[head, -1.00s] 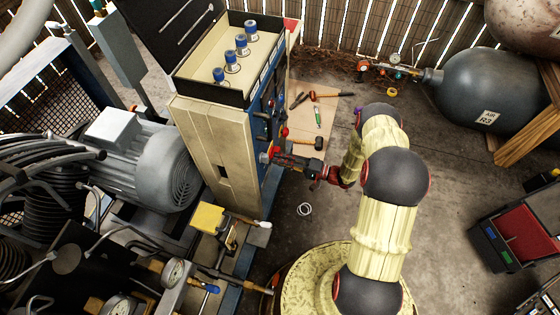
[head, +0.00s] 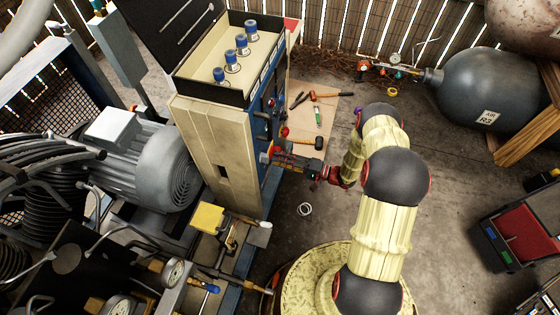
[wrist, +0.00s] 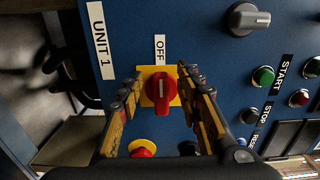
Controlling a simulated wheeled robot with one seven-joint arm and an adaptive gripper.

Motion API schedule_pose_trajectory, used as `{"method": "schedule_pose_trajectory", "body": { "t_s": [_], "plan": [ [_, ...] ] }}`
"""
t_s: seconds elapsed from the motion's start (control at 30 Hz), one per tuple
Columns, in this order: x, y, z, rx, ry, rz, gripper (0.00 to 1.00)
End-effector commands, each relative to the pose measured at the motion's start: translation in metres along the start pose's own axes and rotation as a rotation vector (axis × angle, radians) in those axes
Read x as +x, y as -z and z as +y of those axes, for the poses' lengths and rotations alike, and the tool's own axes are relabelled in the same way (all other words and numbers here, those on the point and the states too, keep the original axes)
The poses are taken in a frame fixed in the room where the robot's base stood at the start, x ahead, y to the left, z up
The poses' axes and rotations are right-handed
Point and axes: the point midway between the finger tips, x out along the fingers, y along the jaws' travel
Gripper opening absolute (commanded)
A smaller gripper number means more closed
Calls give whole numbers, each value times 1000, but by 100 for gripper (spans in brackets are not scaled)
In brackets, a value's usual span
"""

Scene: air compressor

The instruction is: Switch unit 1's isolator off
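Unit 1's isolator is a red rotary knob (wrist: 162,88) on a yellow plate in the wrist view. Its handle and pale mark lie up-down in the picture, in line with the OFF label (wrist: 159,48) above it. The UNIT 1 label (wrist: 101,40) is at upper left. My gripper (wrist: 162,92) has one finger on each side of the knob, with gaps visible. I cannot tell whether either finger touches it. In the head view my gripper (head: 284,161) reaches left to the blue front of the control cabinet (head: 213,155), and the knob is hard to make out there.
A grey selector (wrist: 248,18) and green and red buttons are to the right. In the head view, hand tools lie on a board (head: 330,118) behind my arm.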

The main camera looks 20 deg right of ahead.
Motion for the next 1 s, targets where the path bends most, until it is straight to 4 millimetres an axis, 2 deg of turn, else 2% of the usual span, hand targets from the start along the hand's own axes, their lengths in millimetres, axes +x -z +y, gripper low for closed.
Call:
{"method": "schedule_pose_trajectory", "body": {
  "t_s": [0.17, 0.4, 0.6, 0.8, 1.0],
  "plan": [
    [-18, 1, 0, 0, 0, 4, 35],
    [-68, 2, 0, 0, 0, 7, 35],
    [-101, 1, 0, 0, 0, 3, 35],
    [-117, 0, 0, 1, 0, 2, 35],
    [-119, 0, 0, 1, 0, 0, 35]
  ]
}}
